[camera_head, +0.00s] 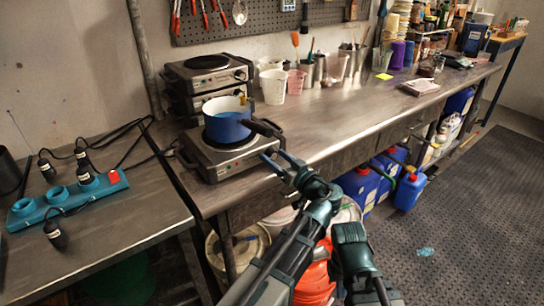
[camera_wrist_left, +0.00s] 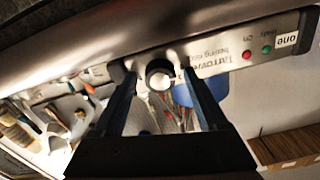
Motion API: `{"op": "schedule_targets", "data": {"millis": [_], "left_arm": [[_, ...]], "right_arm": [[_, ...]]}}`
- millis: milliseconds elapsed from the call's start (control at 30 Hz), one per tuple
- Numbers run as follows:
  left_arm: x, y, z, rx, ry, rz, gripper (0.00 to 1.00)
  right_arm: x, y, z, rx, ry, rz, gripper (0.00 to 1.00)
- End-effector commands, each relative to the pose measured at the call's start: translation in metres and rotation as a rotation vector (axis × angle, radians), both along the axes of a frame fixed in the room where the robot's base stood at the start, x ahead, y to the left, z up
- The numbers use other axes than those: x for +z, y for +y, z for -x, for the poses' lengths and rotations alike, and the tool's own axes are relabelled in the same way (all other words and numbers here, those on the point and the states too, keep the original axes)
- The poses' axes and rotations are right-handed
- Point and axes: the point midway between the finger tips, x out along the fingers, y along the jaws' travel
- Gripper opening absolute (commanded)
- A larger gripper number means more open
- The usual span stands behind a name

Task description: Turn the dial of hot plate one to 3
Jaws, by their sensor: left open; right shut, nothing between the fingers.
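Hot plate one (camera_head: 212,168) is a silver box at the front left of the metal bench, with a blue pot (camera_head: 228,129) on it. The left wrist view, turned over, shows its front panel (camera_wrist_left: 225,58) with a "one" label (camera_wrist_left: 286,40). The round black dial (camera_wrist_left: 158,68) lies between the fingertips of my open left gripper (camera_wrist_left: 159,84). I cannot tell whether they touch it, and its setting is unreadable. In the head view my left gripper (camera_head: 276,158) is at the panel's right end, hiding the dial. My right gripper (camera_head: 350,234) is shut and empty in front of the bench.
The pot's black handle (camera_head: 264,128) juts right, close above my left gripper. Stacked hot plates (camera_head: 205,80) stand behind. A teal power strip (camera_head: 66,196) with cables lies on the left table. The bench right of hot plate one is clear.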

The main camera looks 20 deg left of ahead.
Motion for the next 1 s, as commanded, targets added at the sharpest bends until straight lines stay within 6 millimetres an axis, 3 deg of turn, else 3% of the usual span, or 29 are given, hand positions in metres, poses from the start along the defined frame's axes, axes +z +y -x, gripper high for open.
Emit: {"op": "schedule_targets", "data": {"millis": [33, 467, 1000], "left_arm": [[0.0000, -0.0001, 0.0001, 0.000, 0.000, 0.000, 0.75], [0.0000, 0.0001, 0.0002, 0.000, 0.000, 0.000, 0.00], [0.0000, 0.0001, 0.0001, 0.000, 0.133, -0.104, 0.00]], "right_arm": [[0.0000, -0.0001, 0.0000, 0.000, 0.000, 0.000, 0.00], [0.0000, 0.0000, -0.0001, 0.000, 0.000, 0.000, 0.00], [0.0000, 0.0000, -0.0001, 0.000, 0.000, 0.000, 0.00]]}}
